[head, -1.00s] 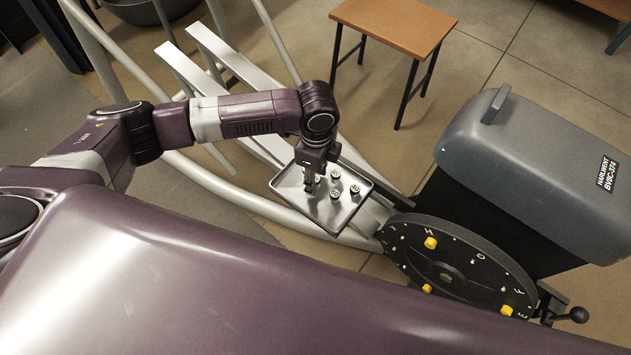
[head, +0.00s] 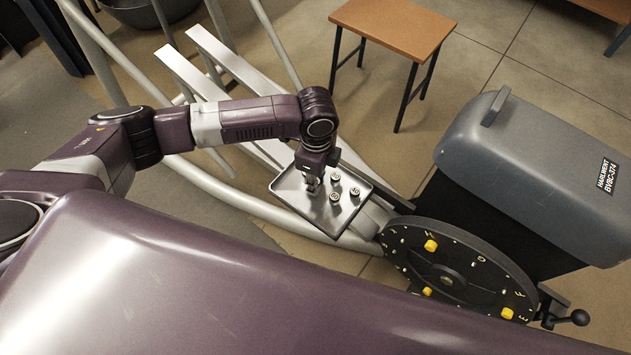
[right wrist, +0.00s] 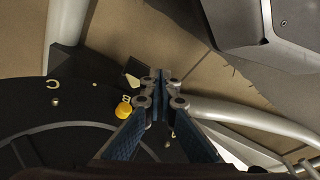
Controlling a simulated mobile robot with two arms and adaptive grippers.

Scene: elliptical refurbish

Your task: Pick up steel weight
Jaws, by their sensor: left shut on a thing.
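My left gripper (head: 312,187) points down over the left part of a shallow metal tray (head: 352,233). It is shut on a small steel weight, mostly hidden by the fingers; I cannot tell whether the weight still touches the tray. Other small steel weights stand upright on the tray beside the gripper: one at the back (head: 335,177), one to the right (head: 354,191) and one nearer the front (head: 335,196). In the right wrist view my right gripper (right wrist: 160,75) has its fingertips together with nothing between them, above a black dial.
The tray lies on pale metal rails (head: 235,65). Right of it stands a black round dial (head: 447,279) with yellow knobs, beside a grey machine housing (head: 540,165). A wooden stool (head: 395,25) stands behind. Curved grey tubes run around the tray.

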